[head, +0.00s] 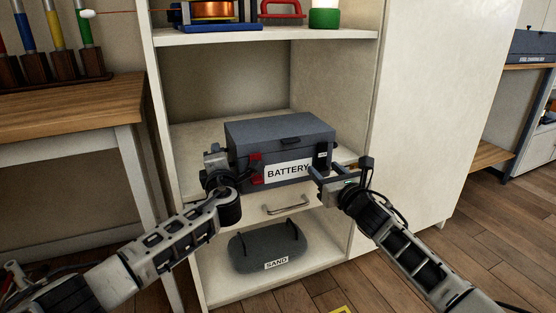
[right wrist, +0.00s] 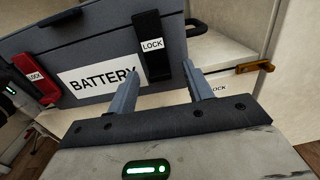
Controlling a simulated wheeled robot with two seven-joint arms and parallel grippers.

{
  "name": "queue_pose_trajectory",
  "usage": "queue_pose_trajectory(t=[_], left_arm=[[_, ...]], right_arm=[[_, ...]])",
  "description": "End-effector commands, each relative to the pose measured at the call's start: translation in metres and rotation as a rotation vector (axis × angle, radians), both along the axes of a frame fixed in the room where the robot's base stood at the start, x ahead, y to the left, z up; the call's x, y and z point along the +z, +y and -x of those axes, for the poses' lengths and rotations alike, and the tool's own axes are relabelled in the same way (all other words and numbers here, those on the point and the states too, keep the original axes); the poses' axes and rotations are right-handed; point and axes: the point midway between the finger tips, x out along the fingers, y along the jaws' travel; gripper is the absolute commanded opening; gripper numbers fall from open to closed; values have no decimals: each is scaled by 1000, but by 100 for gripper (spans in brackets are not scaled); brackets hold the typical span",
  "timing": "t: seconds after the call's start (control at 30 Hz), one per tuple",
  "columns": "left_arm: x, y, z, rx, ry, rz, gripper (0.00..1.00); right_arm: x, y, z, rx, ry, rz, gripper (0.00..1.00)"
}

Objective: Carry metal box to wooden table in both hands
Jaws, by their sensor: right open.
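The dark grey metal box (head: 281,135), labelled BATTERY, rests on the cubby's middle shelf. It also shows in the right wrist view (right wrist: 105,42). A red latch (head: 256,170) is on its left and a black latch (head: 322,158) on its right. My right gripper (head: 318,181) is open at the box's front right corner; its fingers (right wrist: 162,78) are below the black latch, with nothing seen between them. My left gripper (head: 217,163) is beside the box's left end; its jaws are too hidden to judge. The wooden table (head: 70,113) stands at the left.
A drawer handle (head: 286,206) is just below the box. A grey SAND bag (head: 266,250) lies on the bottom shelf. Coloured tools in a wooden rack (head: 55,80) stand on the table's back. The table's front is clear. The cubby's left side panel (head: 160,120) separates box and table.

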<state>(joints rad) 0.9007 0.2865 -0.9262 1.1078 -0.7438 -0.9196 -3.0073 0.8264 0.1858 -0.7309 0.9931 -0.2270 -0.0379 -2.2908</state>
Motion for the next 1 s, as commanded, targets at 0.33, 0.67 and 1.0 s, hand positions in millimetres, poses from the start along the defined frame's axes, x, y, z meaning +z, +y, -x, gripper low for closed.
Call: queue_pose_trajectory(t=[0.33, 0.67, 1.0], left_arm=[[-1, 1, -4, 0, 2, 0, 37], [0, 2, -4, 0, 1, -1, 0], [5, 1, -5, 0, -5, 2, 0]], right_arm=[[0, 2, -4, 1, 0, 0, 51], [0, 2, -4, 1, 0, 0, 0], [6, 3, -4, 3, -6, -3, 0]])
